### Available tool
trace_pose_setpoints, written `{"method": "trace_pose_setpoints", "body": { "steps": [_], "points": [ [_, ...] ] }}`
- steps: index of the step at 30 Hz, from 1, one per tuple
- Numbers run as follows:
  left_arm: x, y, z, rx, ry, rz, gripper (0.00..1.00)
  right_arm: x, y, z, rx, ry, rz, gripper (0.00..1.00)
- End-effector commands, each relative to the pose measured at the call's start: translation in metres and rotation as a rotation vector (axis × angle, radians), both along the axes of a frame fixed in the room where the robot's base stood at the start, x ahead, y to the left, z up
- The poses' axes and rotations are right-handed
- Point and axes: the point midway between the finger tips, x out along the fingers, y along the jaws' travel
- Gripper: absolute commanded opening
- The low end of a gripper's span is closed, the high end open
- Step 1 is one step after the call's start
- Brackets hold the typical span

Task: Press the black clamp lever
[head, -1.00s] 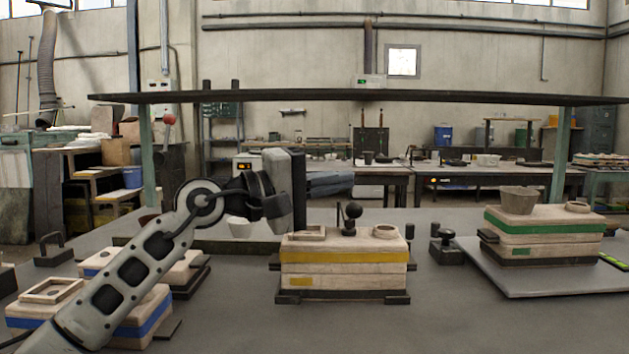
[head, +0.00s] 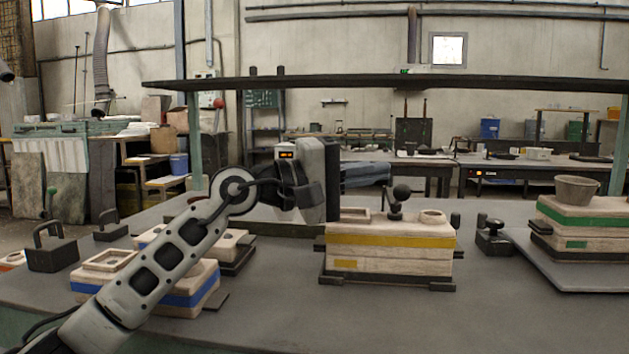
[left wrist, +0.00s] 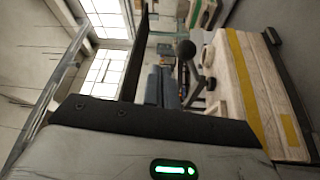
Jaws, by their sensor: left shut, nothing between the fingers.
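A black lever with a ball knob (head: 401,192) stands up on top of the yellow-striped box (head: 390,241), near its back edge. I take it for the clamp lever. It also shows in the left wrist view (left wrist: 187,50), where the scene lies on its side. My left gripper (head: 333,180) is upright at the left end of that box, left of the lever and apart from it. It is shut and empty, though its fingertips are hard to make out. My right gripper is not in view.
A blue-striped box (head: 190,292) lies behind my left forearm. At right, a green-striped box (head: 585,224) carries a bowl (head: 577,189) and stands on a grey plate (head: 570,272). A small black clamp fixture (head: 492,238) stands between. A dark shelf (head: 440,84) spans overhead. The front table is clear.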

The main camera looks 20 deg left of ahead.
Motion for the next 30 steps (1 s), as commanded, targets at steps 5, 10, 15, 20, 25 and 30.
{"method": "trace_pose_setpoints", "body": {
  "steps": [5,10,15,20,25,30],
  "points": [
    [-0.022,0.037,-0.007,0.003,0.000,0.006,0.00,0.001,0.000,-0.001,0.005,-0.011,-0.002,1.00],
    [-0.045,0.072,-0.010,0.003,0.001,0.004,0.00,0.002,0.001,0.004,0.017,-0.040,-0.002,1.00],
    [-0.063,0.098,-0.013,0.003,0.001,0.003,0.00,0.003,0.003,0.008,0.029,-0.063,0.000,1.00],
    [-0.072,0.112,-0.013,0.000,0.001,0.001,0.00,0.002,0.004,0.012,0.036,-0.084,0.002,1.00],
    [-0.075,0.116,-0.012,0.001,0.001,0.000,0.00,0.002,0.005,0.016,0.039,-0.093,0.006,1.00],
    [-0.075,0.116,-0.012,0.000,0.000,-0.001,0.00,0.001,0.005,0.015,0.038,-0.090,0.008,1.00]
  ]
}}
